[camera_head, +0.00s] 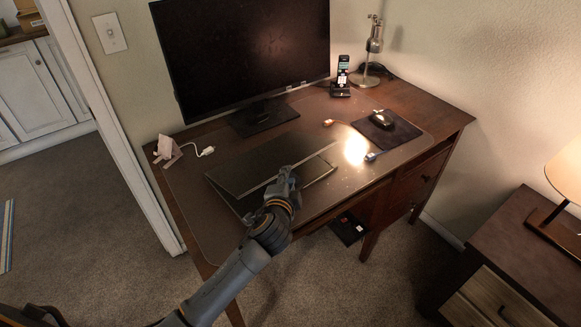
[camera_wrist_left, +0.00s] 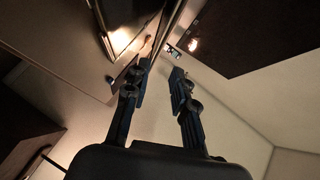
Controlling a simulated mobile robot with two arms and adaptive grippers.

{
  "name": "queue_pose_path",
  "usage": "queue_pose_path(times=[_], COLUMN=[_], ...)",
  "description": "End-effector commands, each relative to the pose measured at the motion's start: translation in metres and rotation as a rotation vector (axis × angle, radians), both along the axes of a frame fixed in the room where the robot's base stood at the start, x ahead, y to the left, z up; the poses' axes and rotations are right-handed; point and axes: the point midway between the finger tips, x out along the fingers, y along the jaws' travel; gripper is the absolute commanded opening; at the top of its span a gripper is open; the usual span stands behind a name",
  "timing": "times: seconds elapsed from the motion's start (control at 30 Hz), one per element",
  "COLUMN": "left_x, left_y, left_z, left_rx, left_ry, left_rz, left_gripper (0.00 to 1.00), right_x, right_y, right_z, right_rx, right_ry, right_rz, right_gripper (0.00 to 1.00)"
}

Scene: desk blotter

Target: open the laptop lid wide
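The dark laptop (camera_head: 252,166) lies on the desk blotter, below the monitor. Its lid looks slightly raised, with a light front edge, and part of the base (camera_head: 318,170) shows beneath it. My left gripper (camera_head: 287,178) is at the front edge of the laptop, covering part of that edge; I cannot tell whether it touches. In the left wrist view its two fingers (camera_wrist_left: 157,80) are apart with nothing between them. A bright-edged dark panel, likely the laptop (camera_wrist_left: 118,30), shows beyond the left finger. My right gripper is not in view.
The monitor (camera_head: 245,50) stands behind the laptop. A phone in its dock (camera_head: 341,78), a lamp (camera_head: 372,50) and a mouse on a dark pad (camera_head: 402,134) are to the right. Cable ends lie on the blotter (camera_head: 203,212). A nightstand (camera_head: 520,250) stands at the right.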

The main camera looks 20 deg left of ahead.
Motion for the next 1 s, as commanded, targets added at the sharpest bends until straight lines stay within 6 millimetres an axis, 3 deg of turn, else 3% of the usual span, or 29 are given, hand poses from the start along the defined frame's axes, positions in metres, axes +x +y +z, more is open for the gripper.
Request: queue_pose_path(times=[0.1,0.3,0.77,0.9,1.0], left_x=[0.023,0.048,0.060,0.059,0.060], left_y=[0.004,0.008,0.010,0.010,0.010], left_z=[-0.006,-0.014,-0.018,-0.018,-0.018], left_rx=[0.000,-0.002,-0.003,-0.003,-0.003], left_ry=[0.001,0.000,0.001,0.001,0.000], left_rz=[0.002,0.001,0.001,0.001,0.002], left_gripper=[0.25,0.25,0.25,0.01,0.00], right_x=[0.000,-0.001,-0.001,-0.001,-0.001], right_y=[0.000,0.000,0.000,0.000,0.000], right_z=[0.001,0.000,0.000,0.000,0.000], right_rx=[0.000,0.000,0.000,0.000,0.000], right_ry=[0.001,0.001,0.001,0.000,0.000], right_rz=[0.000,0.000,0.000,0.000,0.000], right_gripper=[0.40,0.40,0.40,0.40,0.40])
